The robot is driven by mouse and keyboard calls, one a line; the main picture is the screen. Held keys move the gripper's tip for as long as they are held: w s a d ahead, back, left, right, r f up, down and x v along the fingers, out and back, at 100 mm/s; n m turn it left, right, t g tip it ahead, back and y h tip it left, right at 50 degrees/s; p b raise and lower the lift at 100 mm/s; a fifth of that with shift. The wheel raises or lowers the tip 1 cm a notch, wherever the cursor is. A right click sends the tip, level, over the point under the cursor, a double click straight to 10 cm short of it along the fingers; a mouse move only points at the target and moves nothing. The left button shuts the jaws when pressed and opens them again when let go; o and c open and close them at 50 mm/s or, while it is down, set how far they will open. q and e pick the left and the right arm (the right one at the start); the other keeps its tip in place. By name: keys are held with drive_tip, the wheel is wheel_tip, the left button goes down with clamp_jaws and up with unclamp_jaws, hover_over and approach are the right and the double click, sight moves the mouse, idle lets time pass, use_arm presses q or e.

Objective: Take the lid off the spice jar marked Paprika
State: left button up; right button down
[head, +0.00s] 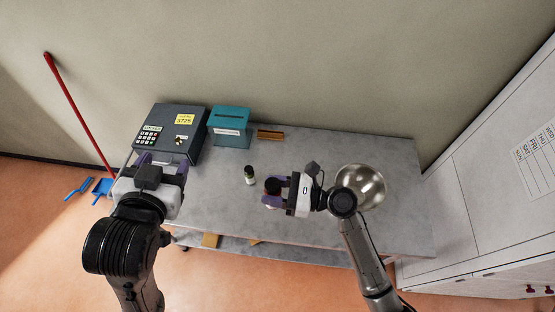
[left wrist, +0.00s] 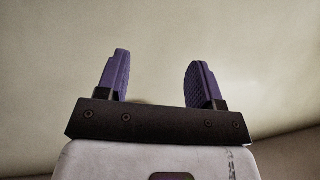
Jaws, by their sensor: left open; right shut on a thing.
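A small spice jar (head: 250,178) with a dark lid and a pale label stands on the grey table; its label is too small to read. My right gripper (head: 268,194), just right of that jar, is shut on a dark, round-topped thing (head: 272,184) that looks like another jar. The fingers hide most of it, and no label shows. I cannot tell which jar is Paprika. My left gripper (head: 160,161) is open and empty, in front of the grey box at the table's left end. Its spread purple fingers show in the left wrist view (left wrist: 160,78) against bare wall.
The grey keypad box (head: 190,118) with a yellow note and a teal slotted box (head: 230,126) stand at the back left. A small brown block (head: 270,134) lies beside them. A metal bowl (head: 366,181) sits right of my right gripper. The table's middle back is clear.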

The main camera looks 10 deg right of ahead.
use_arm(q)
drive_tip(key=w+d+r+m+t+h, duration=0.15)
drive_tip(key=d+r+m+h, duration=0.3)
drive_tip(key=d+r, duration=0.75)
drive_tip(key=s+d+r+m, duration=0.2)
drive_tip(key=d+r+m, duration=0.3)
drive_tip(key=r, duration=0.1)
drive_tip(key=m+g+y, duration=0.7)
drive_tip(key=g, duration=0.9)
hover_over(277, 184)
drive_tip(key=shift+n+t, duration=0.25)
wheel_tip(277, 184, down, 22)
drive_tip(key=shift+w+f, duration=0.1)
drive_tip(key=shift+f, duration=0.1)
drive_tip(key=shift+f+m, duration=0.5)
drive_tip(key=shift+f, duration=3.5)
